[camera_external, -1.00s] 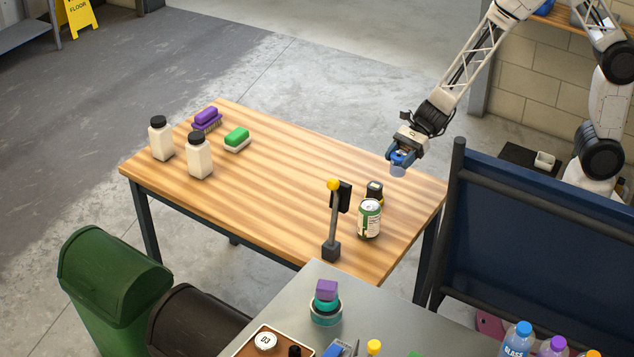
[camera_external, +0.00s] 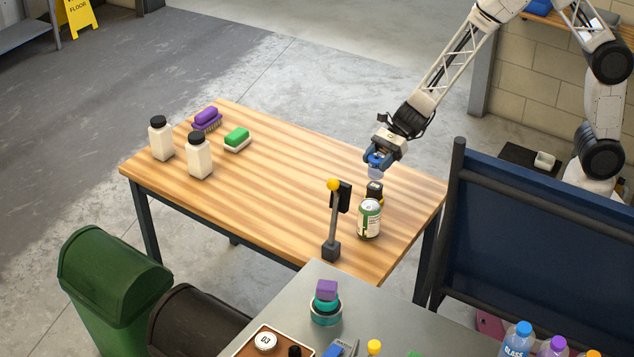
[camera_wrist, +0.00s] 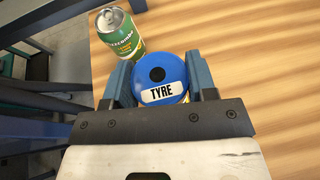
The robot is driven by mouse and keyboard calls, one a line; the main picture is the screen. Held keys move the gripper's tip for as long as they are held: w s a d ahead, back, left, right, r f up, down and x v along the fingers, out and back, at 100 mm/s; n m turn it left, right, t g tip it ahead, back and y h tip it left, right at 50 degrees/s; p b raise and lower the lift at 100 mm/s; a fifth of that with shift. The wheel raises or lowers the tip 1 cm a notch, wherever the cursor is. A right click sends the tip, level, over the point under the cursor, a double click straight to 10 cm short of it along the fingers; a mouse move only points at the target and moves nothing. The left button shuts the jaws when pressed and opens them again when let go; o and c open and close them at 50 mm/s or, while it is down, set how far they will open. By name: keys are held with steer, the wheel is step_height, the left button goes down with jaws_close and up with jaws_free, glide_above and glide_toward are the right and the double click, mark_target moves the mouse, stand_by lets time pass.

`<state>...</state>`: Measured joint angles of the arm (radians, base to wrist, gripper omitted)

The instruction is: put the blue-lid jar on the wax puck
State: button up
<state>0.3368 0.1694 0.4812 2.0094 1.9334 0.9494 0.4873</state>
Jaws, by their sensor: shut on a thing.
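The blue-lid jar (camera_wrist: 163,78) is between the two fingers of my gripper (camera_wrist: 160,85) in the wrist view, its lid facing the camera and marked TYRE. In the external view the jar (camera_external: 376,174) hangs from my gripper (camera_external: 379,160), with a pale body below the blue lid. It is close above or behind a small black and yellow thing (camera_external: 375,189) on the wooden table. I cannot tell whether that thing is the wax puck. I cannot pick out the wax puck for certain in either view.
A green and white can (camera_external: 369,220) stands just in front of the black and yellow thing; the can (camera_wrist: 121,38) is beside the jar in the wrist view. A yellow-topped post (camera_external: 334,225) is left of it. The table's middle is clear.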

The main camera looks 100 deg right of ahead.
mark_target(376, 169)
steer(key=shift+f, duration=1.75)
steer(key=shift+f, duration=0.15)
steer(key=o, duration=0.9)
steer(key=shift+r, duration=0.2)
steer(key=v, duration=1.2)
